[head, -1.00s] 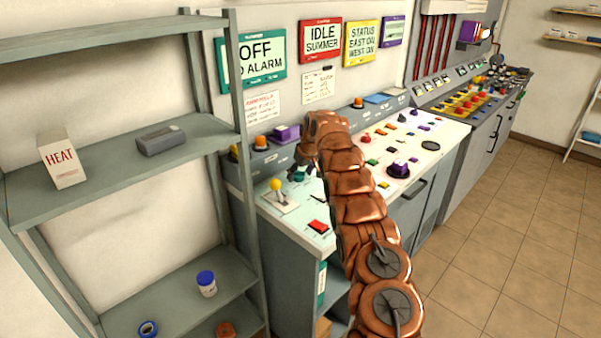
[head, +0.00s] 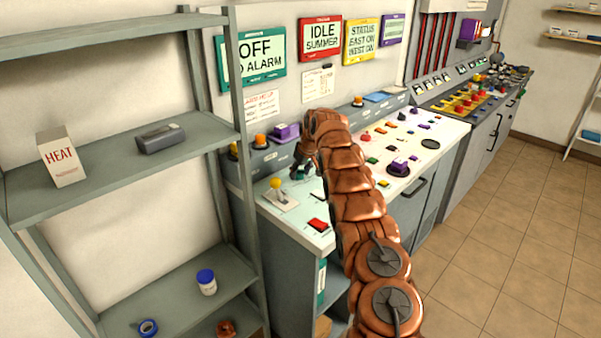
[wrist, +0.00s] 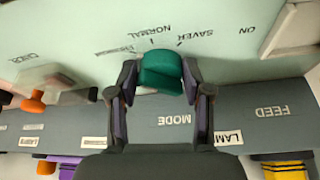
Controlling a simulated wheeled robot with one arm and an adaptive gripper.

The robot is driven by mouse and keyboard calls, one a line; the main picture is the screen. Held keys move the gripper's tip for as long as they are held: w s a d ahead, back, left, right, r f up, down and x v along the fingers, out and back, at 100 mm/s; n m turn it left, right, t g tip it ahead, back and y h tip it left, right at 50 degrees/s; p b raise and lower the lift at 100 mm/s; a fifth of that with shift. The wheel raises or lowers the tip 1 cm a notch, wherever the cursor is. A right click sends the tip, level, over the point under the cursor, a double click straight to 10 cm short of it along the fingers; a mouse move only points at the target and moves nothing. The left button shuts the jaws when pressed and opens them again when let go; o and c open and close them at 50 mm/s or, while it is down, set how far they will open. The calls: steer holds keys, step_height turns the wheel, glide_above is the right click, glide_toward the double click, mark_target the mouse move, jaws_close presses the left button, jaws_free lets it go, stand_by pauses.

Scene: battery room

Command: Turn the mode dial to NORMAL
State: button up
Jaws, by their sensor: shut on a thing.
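The teal mode dial (wrist: 160,72) sits on the pale green panel top, in the middle of the wrist view. The lettering shows upside down there. NORMAL (wrist: 152,30) is printed just beyond the dial, with SAVER (wrist: 195,34) to its right and a blurred label to its left. The dial's exact pointing is hard to tell. My gripper (wrist: 158,84) is shut on the dial, one finger on each side. In the head view my gripper (head: 304,168) is at the console's near end, and my arm partly hides the dial.
A yellow-knobbed lever (head: 277,188) and a red switch (head: 317,224) are close by on the console. Wall signs (head: 320,38) hang above. The tiled floor (head: 480,240) at right is clear.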

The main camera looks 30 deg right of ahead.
steer(key=shift+a+f+m+b, duration=0.2)
steer(key=shift+m+b, duration=0.2)
steer(key=shift+b, duration=0.15)
steer(key=shift+a, duration=0.1)
steer(key=m+b, duration=0.1)
steer(key=m+h+b, duration=0.1)
steer(key=m, duration=0.1)
steer(key=shift+a+m+h, duration=0.25)
steer(key=shift+m+h, duration=0.05)
steer(key=shift+w+a+r+m+g+h+b, duration=0.1)
steer(key=shift+m+g+h+b, duration=0.15)
steer(key=shift+m, duration=0.75)
steer(key=shift+w+r+m+g+h+b, duration=0.1)
steer(key=shift+m+g+h, duration=0.25)
steer(key=shift+m, duration=0.65)
steer(key=o, duration=0.9)
steer(key=shift+o, duration=1)
steer(key=shift+r, duration=0.1)
